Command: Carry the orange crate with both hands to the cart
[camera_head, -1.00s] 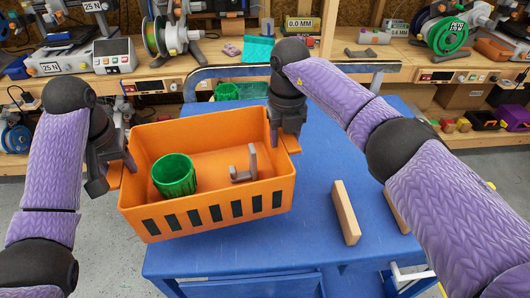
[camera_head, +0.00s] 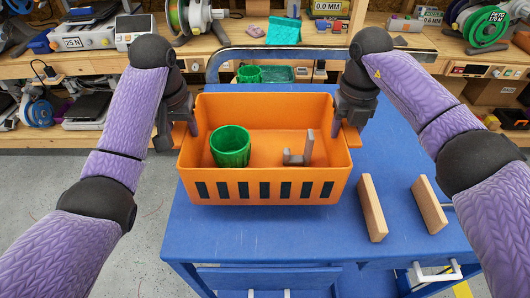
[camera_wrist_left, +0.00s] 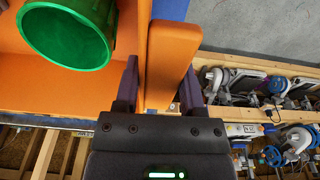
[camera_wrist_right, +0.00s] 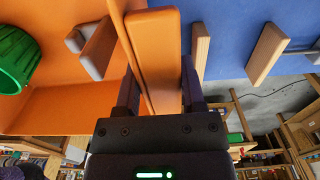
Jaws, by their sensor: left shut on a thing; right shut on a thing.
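The orange crate (camera_head: 265,177) is held level between my two hands, over the left part of the blue cart top (camera_head: 400,160). Its left side reaches near the cart's left edge. I cannot tell whether its base touches the cart. Inside are a green ribbed cup (camera_head: 230,147) and a grey L-shaped bracket (camera_head: 307,150). My left gripper (camera_head: 187,130) is shut on the crate's left handle, which shows between the fingers in the left wrist view (camera_wrist_left: 168,65). My right gripper (camera_head: 345,130) is shut on the right handle, seen in the right wrist view (camera_wrist_right: 158,60).
Two wooden strips lie on the cart right of the crate, one nearer (camera_head: 372,208) and one farther right (camera_head: 429,204). A grey rail (camera_head: 280,52) runs along the cart's back. Behind it stands a wooden bench (camera_head: 120,62) with spools and devices.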

